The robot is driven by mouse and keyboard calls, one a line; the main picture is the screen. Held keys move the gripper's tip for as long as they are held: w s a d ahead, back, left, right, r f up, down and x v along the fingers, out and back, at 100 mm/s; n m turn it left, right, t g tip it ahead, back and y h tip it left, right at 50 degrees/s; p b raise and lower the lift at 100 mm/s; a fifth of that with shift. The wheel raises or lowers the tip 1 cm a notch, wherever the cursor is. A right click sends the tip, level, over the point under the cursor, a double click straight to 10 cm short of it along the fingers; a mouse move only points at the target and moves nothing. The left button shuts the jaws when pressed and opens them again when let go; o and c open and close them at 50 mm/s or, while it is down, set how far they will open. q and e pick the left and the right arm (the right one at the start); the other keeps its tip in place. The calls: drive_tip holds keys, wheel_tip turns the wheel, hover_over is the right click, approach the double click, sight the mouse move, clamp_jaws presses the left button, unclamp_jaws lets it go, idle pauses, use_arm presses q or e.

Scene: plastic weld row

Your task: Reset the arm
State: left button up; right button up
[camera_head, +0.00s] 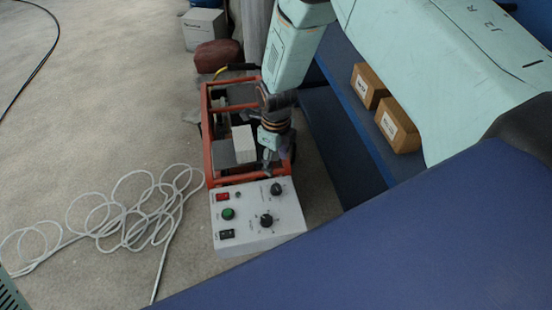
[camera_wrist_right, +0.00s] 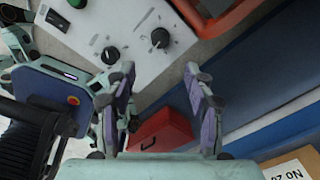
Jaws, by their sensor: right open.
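My right arm comes down from the top right in the head view, pale green. My right gripper (camera_head: 270,158) hangs over the back edge of a white control box, beside the red-framed machine. In the right wrist view the two purple-padded fingers of this gripper (camera_wrist_right: 163,85) stand wide apart with nothing between them. The control box (camera_head: 248,238) has a red switch (camera_head: 222,197), a green button (camera_head: 228,214), a black switch (camera_head: 227,234) and two black knobs (camera_head: 266,220). The knobs also show in the right wrist view (camera_wrist_right: 160,38), beyond the fingers.
The red frame (camera_head: 206,125) stands close around the right gripper. Blue shelving (camera_head: 335,140) with cardboard boxes (camera_head: 398,125) lies to the right. A tangled white cable (camera_head: 128,215) covers the floor at left. A red box (camera_wrist_right: 160,130) shows past the fingers in the wrist view.

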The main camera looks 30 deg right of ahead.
idle(0.5)
drive_tip(key=s+r+n+p, duration=0.1)
drive_tip(key=s+n+p, duration=0.2)
drive_tip(key=s+n, duration=1.2)
drive_tip(key=s+a+r+n+p, duration=0.1)
drive_tip(key=s+r+n+p, duration=0.1)
drive_tip(key=s+n, duration=1.3)
drive_tip(key=shift+s+p, duration=0.75)
drive_tip(key=shift+p, duration=0.15)
